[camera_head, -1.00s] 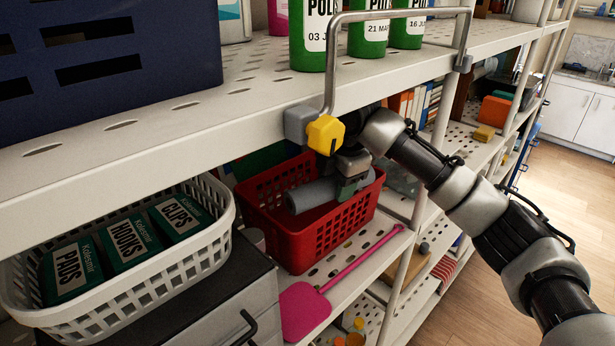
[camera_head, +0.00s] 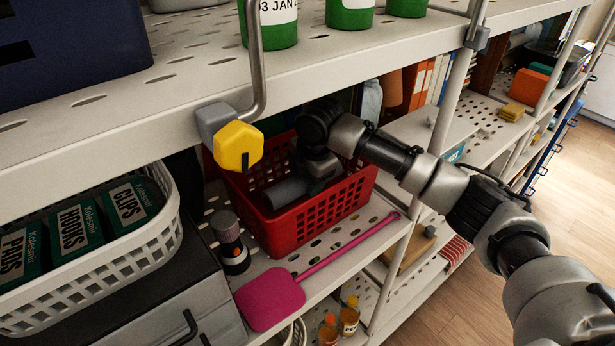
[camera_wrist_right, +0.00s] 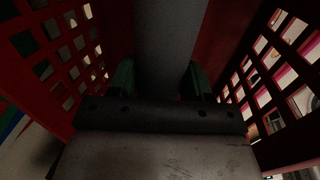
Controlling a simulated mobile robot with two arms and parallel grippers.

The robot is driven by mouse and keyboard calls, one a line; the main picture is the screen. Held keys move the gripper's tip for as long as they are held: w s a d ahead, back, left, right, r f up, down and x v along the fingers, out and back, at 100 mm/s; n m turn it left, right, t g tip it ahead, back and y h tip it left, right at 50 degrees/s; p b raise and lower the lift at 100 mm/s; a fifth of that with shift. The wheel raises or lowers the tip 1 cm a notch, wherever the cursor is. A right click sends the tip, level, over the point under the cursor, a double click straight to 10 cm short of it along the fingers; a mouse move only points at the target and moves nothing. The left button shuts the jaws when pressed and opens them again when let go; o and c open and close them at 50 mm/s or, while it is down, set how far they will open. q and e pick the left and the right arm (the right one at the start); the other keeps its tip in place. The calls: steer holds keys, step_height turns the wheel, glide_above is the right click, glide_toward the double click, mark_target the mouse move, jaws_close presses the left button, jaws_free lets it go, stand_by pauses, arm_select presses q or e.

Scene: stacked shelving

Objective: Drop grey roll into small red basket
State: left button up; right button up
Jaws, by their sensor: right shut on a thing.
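The small red basket (camera_head: 310,220) stands on the shelf below the top one, with open lattice walls. The grey roll (camera_head: 284,193) is inside the basket's outline, below its rim, in my right gripper. My right gripper (camera_head: 312,184) reaches down into the basket from the right. In the right wrist view the grey roll (camera_wrist_right: 170,45) runs between the two green fingers of the gripper (camera_wrist_right: 163,80), with red lattice walls on both sides. Whether the roll touches the basket floor is hidden. My left gripper is not in view.
A pink dustpan-like tool (camera_head: 272,298) lies in front of the basket. A dark bottle (camera_head: 231,245) stands to its left, near a white basket of boxes (camera_head: 150,248). The upper shelf edge with a yellow knob (camera_head: 238,146) overhangs closely.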

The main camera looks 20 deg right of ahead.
steer(key=shift+s+a+f, duration=0.2)
steer(key=shift+a+f, duration=0.35)
steer(key=shift+f, duration=0.15)
steer(key=shift+w+d+f, duration=0.15)
steer(key=shift+w+d, duration=0.05)
steer(key=shift+d, duration=0.2)
steer(key=shift+f, duration=0.3)
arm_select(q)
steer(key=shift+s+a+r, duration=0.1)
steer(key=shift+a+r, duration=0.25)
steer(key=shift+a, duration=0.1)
arm_select(e)
steer(key=shift+a+f, duration=0.15)
steer(key=shift+f, duration=0.05)
steer(key=o, duration=0.9)
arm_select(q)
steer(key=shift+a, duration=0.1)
arm_select(e)
steer(key=shift+o, duration=0.2)
steer(key=shift+s, duration=0.1)
